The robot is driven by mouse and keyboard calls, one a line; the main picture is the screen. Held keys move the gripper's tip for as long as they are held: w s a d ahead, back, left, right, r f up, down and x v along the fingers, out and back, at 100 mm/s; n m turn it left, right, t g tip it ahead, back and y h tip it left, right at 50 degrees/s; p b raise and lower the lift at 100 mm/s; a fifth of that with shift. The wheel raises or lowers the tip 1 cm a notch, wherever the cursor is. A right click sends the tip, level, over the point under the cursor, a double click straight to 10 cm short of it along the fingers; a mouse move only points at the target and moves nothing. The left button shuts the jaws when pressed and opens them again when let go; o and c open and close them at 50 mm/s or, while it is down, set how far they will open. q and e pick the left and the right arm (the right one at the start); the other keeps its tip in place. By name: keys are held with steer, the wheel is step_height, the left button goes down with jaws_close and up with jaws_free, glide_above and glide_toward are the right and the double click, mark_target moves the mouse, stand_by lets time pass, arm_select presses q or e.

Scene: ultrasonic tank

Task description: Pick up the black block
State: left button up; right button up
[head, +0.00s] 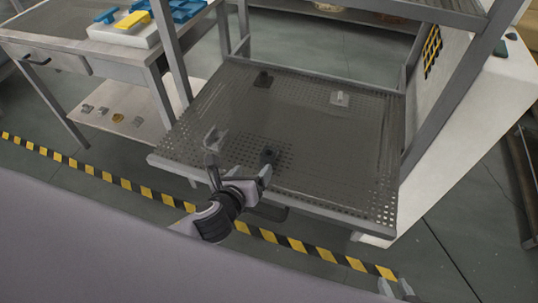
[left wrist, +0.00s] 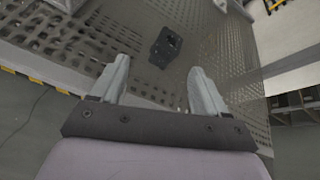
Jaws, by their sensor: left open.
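A similar dark piece (head: 263,79) stands at the back of the shelf. In the left wrist view a black block (left wrist: 165,47) with a dark recess lies ahead of my left gripper (left wrist: 160,82), between the lines of its fingers and apart from them. My left gripper is open and empty above the shelf's front. My right gripper (head: 397,287) shows only its fingertips at the bottom right, spread apart with nothing visible between them.
A light grey bracket (head: 214,138) stands at the shelf's left front and a pale grey piece (head: 339,98) at its right back. Grey posts rise at the shelf's corners. A side table with a yellow piece (head: 132,20) and blue trays (head: 180,10) is at the left.

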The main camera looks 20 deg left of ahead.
mark_target(266, 157)
arm_select(q)
steer(key=m, duration=0.1)
steer(key=w+m, duration=0.1)
steer(key=m, duration=0.1)
steer(key=d+m+h, duration=0.1)
steer(key=shift+w+f+m+t, duration=0.25)
steer(key=shift+w+m+t, duration=0.05)
steer(key=shift+m, duration=0.1)
steer(key=shift+w+d+f, duration=0.15)
steer(key=shift+w+f, duration=0.1)
steer(key=shift+w, duration=0.3)
steer(key=x, duration=0.2)
steer(key=b+x, duration=0.1)
steer(key=x, duration=0.1)
steer(key=shift+w+a+f, duration=0.2)
steer(key=shift+a, duration=0.1)
steer(key=shift+w+d+f, duration=0.1)
steer(key=shift+w+f, duration=0.15)
steer(key=shift+w, duration=0.4)
jaws_close()
steer(key=shift+r, duration=0.1)
